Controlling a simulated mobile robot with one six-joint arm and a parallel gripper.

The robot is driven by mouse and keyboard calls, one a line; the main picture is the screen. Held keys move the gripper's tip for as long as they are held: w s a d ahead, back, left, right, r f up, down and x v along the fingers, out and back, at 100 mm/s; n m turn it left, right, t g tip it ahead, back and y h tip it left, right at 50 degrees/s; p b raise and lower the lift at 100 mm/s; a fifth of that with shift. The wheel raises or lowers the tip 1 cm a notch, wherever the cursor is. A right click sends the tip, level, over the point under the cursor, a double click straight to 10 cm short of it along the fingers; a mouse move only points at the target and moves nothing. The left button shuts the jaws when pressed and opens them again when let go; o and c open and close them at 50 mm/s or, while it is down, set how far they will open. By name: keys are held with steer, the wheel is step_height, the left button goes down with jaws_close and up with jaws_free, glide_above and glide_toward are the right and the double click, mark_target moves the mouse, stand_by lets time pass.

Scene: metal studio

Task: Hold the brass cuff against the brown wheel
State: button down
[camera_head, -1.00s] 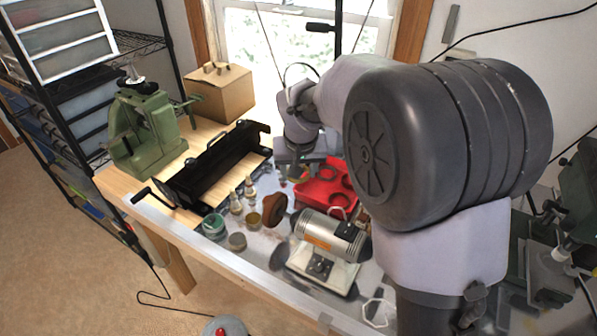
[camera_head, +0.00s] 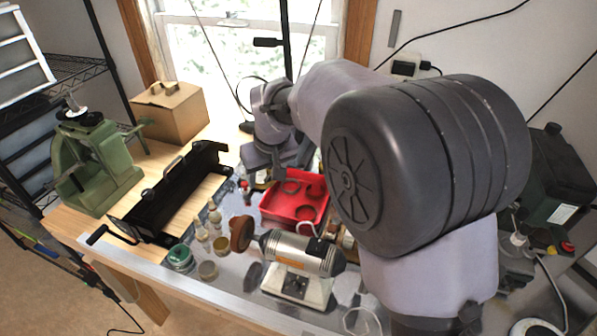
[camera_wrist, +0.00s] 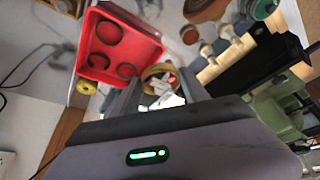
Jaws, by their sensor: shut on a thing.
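My gripper (camera_wrist: 158,88) is shut on the brass cuff (camera_wrist: 157,68), a yellowish ring between its fingers in the wrist view. In the head view my gripper (camera_head: 268,172) is above the bench by the left side of the red tray, and I cannot make out the cuff there. The brown wheel (camera_head: 241,233) is at the left end of the grinder (camera_head: 300,252), nearer the bench's front. Part of the brown wheel (camera_wrist: 203,8) shows at the top edge of the wrist view. The cuff is apart from the wheel.
The red tray (camera_head: 270,218) holds dark rings. Left of the wheel stand small pale bottles (camera_head: 215,217) and jars (camera_head: 207,271). A black box-shaped machine (camera_head: 160,205), a green press (camera_head: 92,165) and a cardboard box (camera_head: 172,112) are further left.

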steer(key=s+a+f+b, duration=0.2)
steer(key=s+f+b, duration=0.2)
steer(key=f+b, duration=0.2)
steer(key=shift+b, duration=0.3)
stand_by(0.4)
steer(key=c, duration=1.3)
jaws_free()
jaws_close()
steer(key=shift+s+d+f, duration=0.1)
steer(key=shift+d+f, duration=0.05)
steer(key=shift+f, duration=0.1)
steer(key=shift+w+r+p, duration=0.1)
steer(key=shift+w+p, duration=0.15)
steer(key=shift+p, duration=0.15)
stand_by(0.8)
